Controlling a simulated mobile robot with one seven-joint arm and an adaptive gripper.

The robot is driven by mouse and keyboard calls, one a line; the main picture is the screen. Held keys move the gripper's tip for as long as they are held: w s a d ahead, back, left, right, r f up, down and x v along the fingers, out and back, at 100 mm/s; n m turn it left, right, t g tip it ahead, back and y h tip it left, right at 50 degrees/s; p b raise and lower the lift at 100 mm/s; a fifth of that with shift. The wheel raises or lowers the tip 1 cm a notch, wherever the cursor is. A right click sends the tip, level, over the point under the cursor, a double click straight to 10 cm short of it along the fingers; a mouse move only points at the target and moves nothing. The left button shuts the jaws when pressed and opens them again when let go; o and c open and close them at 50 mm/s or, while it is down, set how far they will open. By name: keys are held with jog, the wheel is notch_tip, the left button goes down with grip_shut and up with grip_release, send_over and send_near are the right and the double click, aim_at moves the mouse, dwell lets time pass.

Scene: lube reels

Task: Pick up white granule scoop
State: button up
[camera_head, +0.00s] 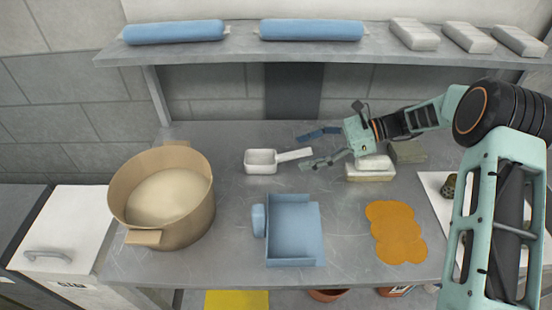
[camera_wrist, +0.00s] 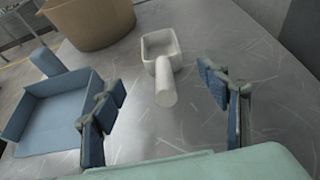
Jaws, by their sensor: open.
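The white granule scoop (camera_head: 262,162) lies on the grey metal table, its bowl at the left and its handle pointing right toward my gripper. In the wrist view the scoop (camera_wrist: 160,50) is ahead, with its handle end nearest me and between the two fingers in the picture. My gripper (camera_head: 312,150) is open and empty, just right of the handle in the head view. In the wrist view my gripper (camera_wrist: 165,115) shows its blue-padded fingers wide apart, and neither appears to touch the scoop.
A blue dustpan-like tray (camera_head: 292,232) lies in front of the scoop. A large tan pot (camera_head: 120,195) stands at the left. White and grey blocks (camera_head: 370,175) sit under my wrist, an orange mat (camera_head: 396,232) in front. A shelf (camera_head: 250,47) overhangs the back.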

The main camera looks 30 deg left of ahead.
aim_at(277, 158)
jog(key=p+x, duration=0.1)
jog(key=x, duration=0.8)
jog(key=shift+w+a+f, duration=0.1)
jog(key=shift+w+a, duration=0.05)
jog(key=shift+a, duration=0.05)
jog(key=c, duration=1.2)
